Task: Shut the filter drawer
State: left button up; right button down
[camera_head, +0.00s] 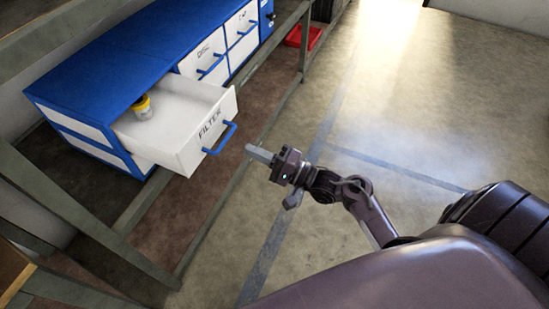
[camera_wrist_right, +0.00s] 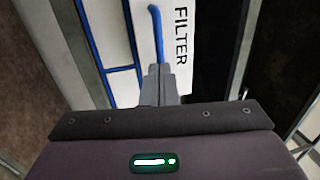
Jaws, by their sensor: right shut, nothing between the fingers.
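The filter drawer (camera_head: 190,133) is a white drawer pulled out of a blue cabinet, with FILTER written on its front and a blue bar handle (camera_head: 221,138). A small yellow-topped container (camera_head: 143,107) stands inside it. My right gripper (camera_head: 250,149) is shut and empty, a little to the right of the handle and seemingly apart from it. In the right wrist view the shut fingertips (camera_wrist_right: 162,72) point at the drawer front (camera_wrist_right: 178,35), close to the end of the handle (camera_wrist_right: 157,30); whether they touch cannot be told. My left gripper is not in view.
The blue cabinet (camera_head: 122,42) has other closed drawers, one marked DISC (camera_head: 204,54). A grey metal frame (camera_head: 304,40) has posts and rails in front of the cabinet. A red tray (camera_head: 303,36) sits at the back. Open floor (camera_head: 400,120) lies to the right.

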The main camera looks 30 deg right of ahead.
jog(key=shift+x, duration=2.2)
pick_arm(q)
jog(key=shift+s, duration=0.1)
pick_arm(e)
jog(key=shift+w+a, duration=0.1)
send_near(177, 126)
jog(key=r, duration=0.3)
jog(key=shift+s+r, duration=0.3)
jog(key=shift+r, duration=0.05)
jog(key=b+x, duration=0.1)
jog(key=x, duration=0.2)
jog(key=f+b+x, duration=0.1)
jog(key=x, duration=0.2)
jog(key=f+b+x, duration=0.1)
jog(key=x, duration=0.2)
jog(key=shift+w+a+r+b, duration=0.1)
jog(key=shift+w+a+b, duration=0.1)
jog(key=shift+w+b, duration=0.2)
jog(key=shift+w+a, duration=0.1)
jog(key=shift+w, duration=0.1)
jog(key=shift+r, duration=0.25)
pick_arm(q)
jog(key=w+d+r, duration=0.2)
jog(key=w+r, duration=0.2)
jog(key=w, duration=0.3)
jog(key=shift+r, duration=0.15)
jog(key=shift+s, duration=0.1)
pick_arm(e)
jog(key=shift+r, duration=0.15)
